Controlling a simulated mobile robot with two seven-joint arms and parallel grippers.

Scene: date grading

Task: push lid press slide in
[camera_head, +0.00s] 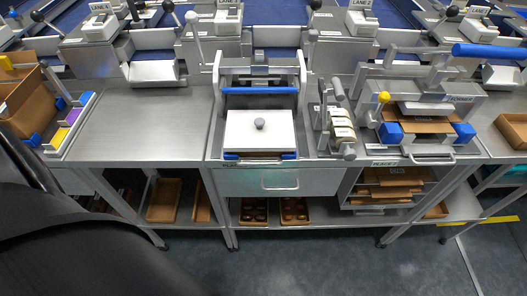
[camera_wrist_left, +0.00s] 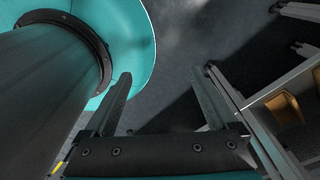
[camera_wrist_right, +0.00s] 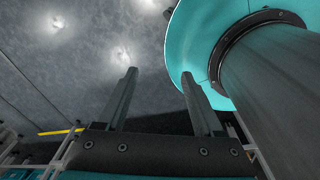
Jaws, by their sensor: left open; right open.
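A press station with a flat white lid (camera_head: 259,131) and a round grey knob sits at the middle of the steel bench in the head view. A blue bar (camera_head: 259,91) spans its frame behind the lid. A shut drawer with a handle (camera_head: 280,184) is below it. My left gripper (camera_wrist_left: 163,82) is open and empty in the left wrist view, over the dark floor beside the bench. My right gripper (camera_wrist_right: 160,78) is open and empty in the right wrist view, away from the bench. Neither gripper shows in the head view.
A carton former (camera_head: 425,125) with blue blocks and a lever stands to the right. A tape dispenser (camera_head: 341,127) is between them. The steel top (camera_head: 140,120) left of the press is bare. Shelves below hold brown trays (camera_head: 163,200). A brown box (camera_head: 25,103) is at far left.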

